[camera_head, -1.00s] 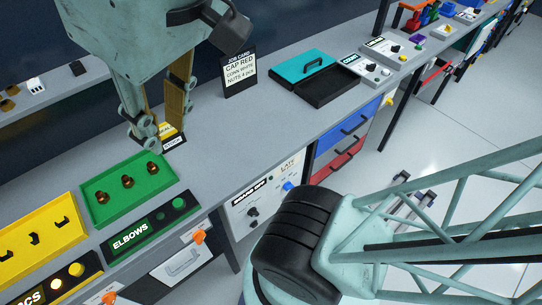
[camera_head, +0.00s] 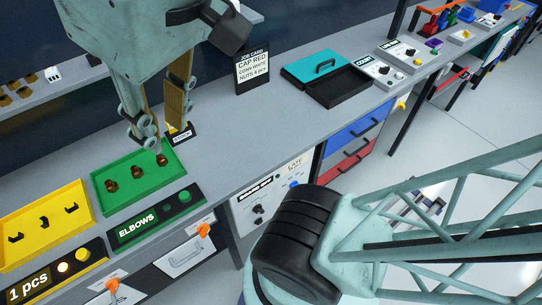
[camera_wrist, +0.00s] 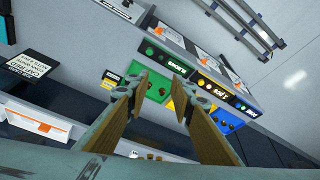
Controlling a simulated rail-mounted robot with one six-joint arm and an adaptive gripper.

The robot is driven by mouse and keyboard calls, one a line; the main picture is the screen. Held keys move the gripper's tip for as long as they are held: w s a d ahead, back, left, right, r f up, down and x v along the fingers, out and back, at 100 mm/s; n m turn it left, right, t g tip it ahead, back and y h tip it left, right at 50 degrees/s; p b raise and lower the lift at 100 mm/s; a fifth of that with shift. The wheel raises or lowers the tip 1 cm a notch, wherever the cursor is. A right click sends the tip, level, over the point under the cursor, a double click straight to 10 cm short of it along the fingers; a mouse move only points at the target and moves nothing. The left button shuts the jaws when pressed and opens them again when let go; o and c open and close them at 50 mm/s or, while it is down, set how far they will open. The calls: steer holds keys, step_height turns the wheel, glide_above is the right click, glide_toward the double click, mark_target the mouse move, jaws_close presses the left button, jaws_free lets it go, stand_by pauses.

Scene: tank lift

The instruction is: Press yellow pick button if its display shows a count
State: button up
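The yellow tray (camera_head: 48,232) at the left of the head view holds several small black parts. On the black panel in front of it, the display (camera_head: 30,286) reads "1 pcs". Beside the display are a lit pale lamp (camera_head: 63,267) and the yellow button (camera_head: 82,254). My gripper (camera_head: 162,136) is open and empty, hanging above the back of the green tray, to the right of and behind the yellow button. In the wrist view my gripper (camera_wrist: 160,88) has its fingers spread, and the display (camera_wrist: 212,93) appears upside down.
The green tray (camera_head: 136,182) holds brown fittings; its panel reads "ELBOWS" (camera_head: 137,231) and has a green button (camera_head: 184,197). A job card (camera_head: 252,72) stands on the bench. An open teal-lidded case (camera_head: 345,87) lies farther right.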

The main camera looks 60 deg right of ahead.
steer(key=shift+s+f, duration=0.1)
steer(key=shift+s, duration=0.05)
steer(key=shift+c, duration=0.4)
jaws_close()
stand_by(1.0)
